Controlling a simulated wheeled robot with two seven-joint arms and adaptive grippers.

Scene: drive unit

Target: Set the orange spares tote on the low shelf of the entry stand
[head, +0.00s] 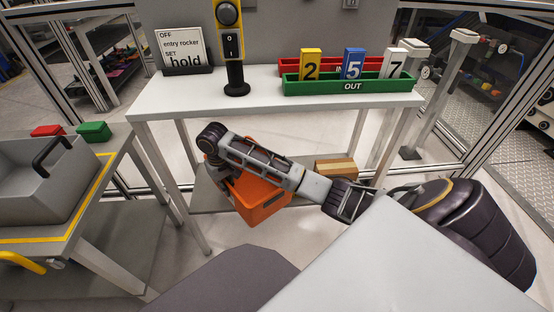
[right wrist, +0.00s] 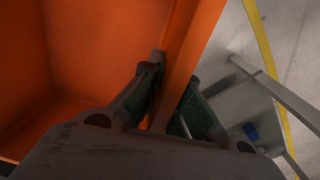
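The orange spares tote (head: 262,201) hangs tilted below my right forearm, in front of or over the low shelf (head: 213,203) of the entry stand (head: 262,98). I cannot tell whether it touches the shelf. My right gripper (head: 226,184) is at the tote's left end, mostly hidden by my arm in the head view. In the right wrist view, the fingers (right wrist: 170,95) sit on both sides of the tote's orange wall (right wrist: 186,50) and grip it. The tote's inside (right wrist: 90,50) fills the left of that view. My left gripper is not in view.
A cardboard box (head: 336,168) stands on the right of the low shelf. The stand's top holds a sign (head: 184,50), a switch post (head: 234,70) and a green OUT tray (head: 350,87). A side table with a grey bin (head: 45,190) is at left.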

